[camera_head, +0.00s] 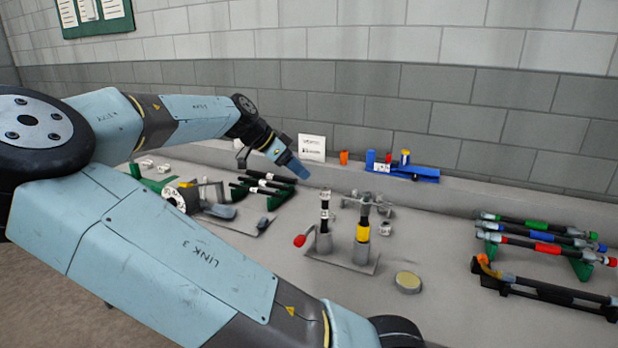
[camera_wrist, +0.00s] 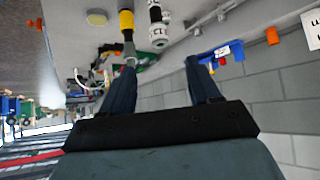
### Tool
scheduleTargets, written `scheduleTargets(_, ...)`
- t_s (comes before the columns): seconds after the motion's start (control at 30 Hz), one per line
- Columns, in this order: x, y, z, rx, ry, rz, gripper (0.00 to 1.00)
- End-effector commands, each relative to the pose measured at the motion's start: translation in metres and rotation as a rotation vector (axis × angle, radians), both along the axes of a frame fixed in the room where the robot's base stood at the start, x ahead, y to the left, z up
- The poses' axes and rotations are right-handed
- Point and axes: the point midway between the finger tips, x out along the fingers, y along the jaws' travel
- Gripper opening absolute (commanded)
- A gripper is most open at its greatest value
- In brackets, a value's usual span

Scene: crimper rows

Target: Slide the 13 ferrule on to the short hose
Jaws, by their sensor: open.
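My gripper (camera_head: 300,170) is in the air over the back of the bench, its fingers angled down to the right. In the wrist view my gripper (camera_wrist: 162,72) is open, with nothing between its fingers. A short upright hose with black and white bands (camera_head: 325,214) stands in the left holder of a metal fixture (camera_head: 348,262). A banded black and white piece with dark marks shows beyond the fingers in the wrist view (camera_wrist: 159,34). A small pale metal ferrule (camera_head: 385,229) lies right of the fixture. I cannot read the number 13 on any ferrule.
A yellow-banded upright piece (camera_head: 362,232) stands in the fixture's right holder. A red-knobbed lever (camera_head: 299,240) sticks out left. A blue stand (camera_head: 408,172) is at the back. Coloured hoses (camera_head: 540,247) rest on racks at right. A round yellowish disc (camera_head: 408,282) lies in front.

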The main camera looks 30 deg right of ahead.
Motion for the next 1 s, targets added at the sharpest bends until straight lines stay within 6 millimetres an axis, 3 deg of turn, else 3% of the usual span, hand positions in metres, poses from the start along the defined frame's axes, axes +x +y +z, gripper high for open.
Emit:
scheduleTargets(0.23, 0.002, 0.015, 0.015, 0.000, 0.001, 0.001, 0.61)
scheduleTargets(0.77, 0.002, 0.016, 0.016, 0.000, 0.001, 0.000, 0.61)
scheduleTargets(0.87, 0.001, 0.013, 0.013, 0.012, 0.010, 0.000, 0.61)
scheduleTargets(1.0, -0.004, -0.001, -0.006, 0.083, 0.062, 0.013, 0.61)
